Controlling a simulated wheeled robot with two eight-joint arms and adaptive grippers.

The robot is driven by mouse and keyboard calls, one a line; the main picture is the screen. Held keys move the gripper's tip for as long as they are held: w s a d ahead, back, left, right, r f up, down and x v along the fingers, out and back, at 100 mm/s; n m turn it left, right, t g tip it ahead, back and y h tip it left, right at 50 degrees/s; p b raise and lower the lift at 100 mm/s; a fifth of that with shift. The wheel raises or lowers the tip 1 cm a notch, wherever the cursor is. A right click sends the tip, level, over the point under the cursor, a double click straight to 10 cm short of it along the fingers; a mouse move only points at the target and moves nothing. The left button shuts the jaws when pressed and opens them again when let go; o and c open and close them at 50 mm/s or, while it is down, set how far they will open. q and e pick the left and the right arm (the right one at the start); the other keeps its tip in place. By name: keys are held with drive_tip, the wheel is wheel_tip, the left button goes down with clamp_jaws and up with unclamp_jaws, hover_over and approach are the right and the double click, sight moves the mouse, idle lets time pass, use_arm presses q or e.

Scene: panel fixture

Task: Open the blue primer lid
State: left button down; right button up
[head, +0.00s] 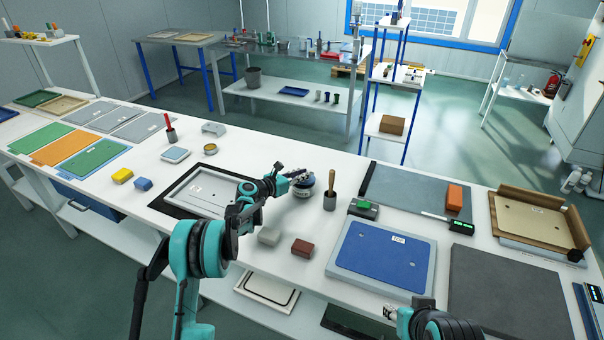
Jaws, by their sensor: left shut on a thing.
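The blue primer tin (303,190) is a small round can with a dark blue band, standing on the white bench near the middle of the head view. My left gripper (292,174) reaches it from the left and is shut on the lid at its top. The fingers cover part of the lid, and I cannot tell whether the lid is lifted off the rim. My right gripper (389,312) shows at the bottom edge, away from the tin, low in front of the blue panel; its fingers are too small to read.
A grey cup with a wooden-handled tool (330,198) stands close right of the tin. A framed grey panel (190,190) lies left. A grey block (269,236) and a brown block (302,248) lie in front. A blue panel (380,254) lies to the right.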

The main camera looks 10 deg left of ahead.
use_arm(q)
drive_tip(key=shift+w+d+r+n+g+y+p, duration=0.15)
drive_tip(key=shift+w+r+g+y+p, duration=0.15)
drive_tip(key=shift+r+g+p, duration=0.25)
drive_tip(key=shift+w+d+r+n+g+y+p, duration=0.15)
drive_tip(key=shift+r+g+y+p, duration=0.15)
drive_tip(key=shift+p, duration=0.3)
drive_tip(key=shift+w+r+n+g+y+p, duration=0.3)
drive_tip(key=shift+w+g+y+p, duration=0.25)
drive_tip(key=shift+g+p, duration=0.55)
drive_tip(key=shift+f, duration=0.1)
drive_tip(key=c, duration=1.5)
unclamp_jaws()
drive_tip(key=v, duration=1.2)
